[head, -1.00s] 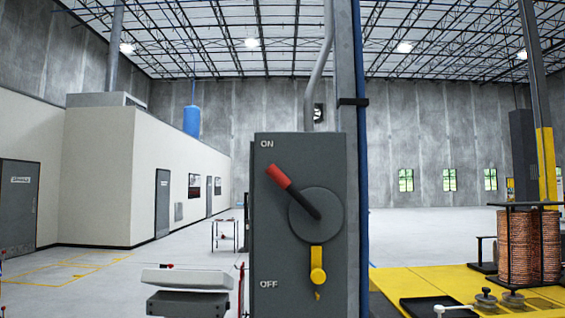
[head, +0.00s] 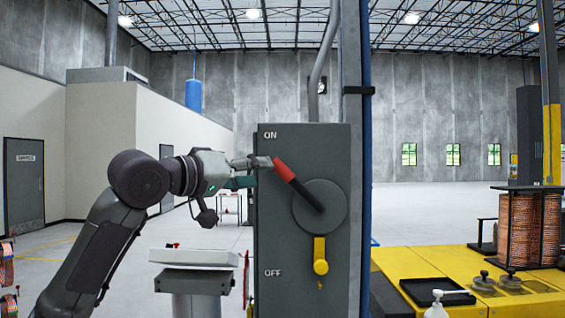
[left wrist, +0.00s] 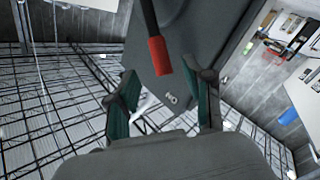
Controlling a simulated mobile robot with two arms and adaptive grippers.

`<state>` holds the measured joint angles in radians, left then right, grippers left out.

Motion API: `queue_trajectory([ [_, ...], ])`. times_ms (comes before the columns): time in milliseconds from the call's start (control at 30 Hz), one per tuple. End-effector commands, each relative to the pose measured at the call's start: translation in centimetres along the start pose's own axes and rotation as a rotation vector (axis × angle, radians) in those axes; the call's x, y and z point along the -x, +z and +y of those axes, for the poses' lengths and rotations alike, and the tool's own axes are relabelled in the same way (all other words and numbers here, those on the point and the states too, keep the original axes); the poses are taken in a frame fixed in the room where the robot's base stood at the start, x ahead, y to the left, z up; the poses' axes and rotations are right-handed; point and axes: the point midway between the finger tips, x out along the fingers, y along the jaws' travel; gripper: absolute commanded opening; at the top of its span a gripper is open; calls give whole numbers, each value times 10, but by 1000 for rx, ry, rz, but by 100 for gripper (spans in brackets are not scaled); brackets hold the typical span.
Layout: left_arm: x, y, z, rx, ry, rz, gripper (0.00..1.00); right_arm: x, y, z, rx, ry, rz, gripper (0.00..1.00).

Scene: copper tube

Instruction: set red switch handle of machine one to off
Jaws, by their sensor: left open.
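The grey switch box (head: 335,150) of the machine stands in the middle of the head view, marked ON at the top and OFF at the bottom. Its red switch handle (head: 284,170) points up and left from the round disc, toward ON. My left gripper (head: 258,171) is open just left of the red grip, fingers pointing at it. In the left wrist view, the red grip (left wrist: 160,57) shows beyond and between the two teal-padded fingertips of the left gripper (left wrist: 163,98). Whether they touch it cannot be told. My right gripper is not in view.
A yellow lever (head: 320,256) hangs below the disc. A blue pipe (head: 367,150) runs along the right side of the box. A yellow platform (head: 410,262) with copper coils (head: 517,232) stands at right. A pale-topped stand (head: 192,257) is below my left arm.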

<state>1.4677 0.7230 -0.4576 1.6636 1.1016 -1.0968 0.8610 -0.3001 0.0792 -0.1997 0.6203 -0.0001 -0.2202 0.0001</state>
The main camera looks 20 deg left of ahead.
Motion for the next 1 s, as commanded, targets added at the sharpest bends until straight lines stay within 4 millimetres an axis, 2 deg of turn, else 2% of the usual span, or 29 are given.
queue_trajectory([
  [33,-12,-4,4,3,1,-4,52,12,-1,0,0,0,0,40],
  [200,-46,-4,3,1,0,-3,52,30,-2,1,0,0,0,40],
  [400,-72,-2,2,1,0,-1,52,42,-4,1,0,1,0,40],
  [567,-80,-1,0,-1,-1,0,52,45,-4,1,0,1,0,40],
  [800,-81,0,0,-2,0,1,52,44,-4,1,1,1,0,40],
  [833,-81,0,0,-2,0,1,50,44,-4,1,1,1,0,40],
  [1000,-81,0,0,-1,0,1,22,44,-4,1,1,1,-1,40],
])
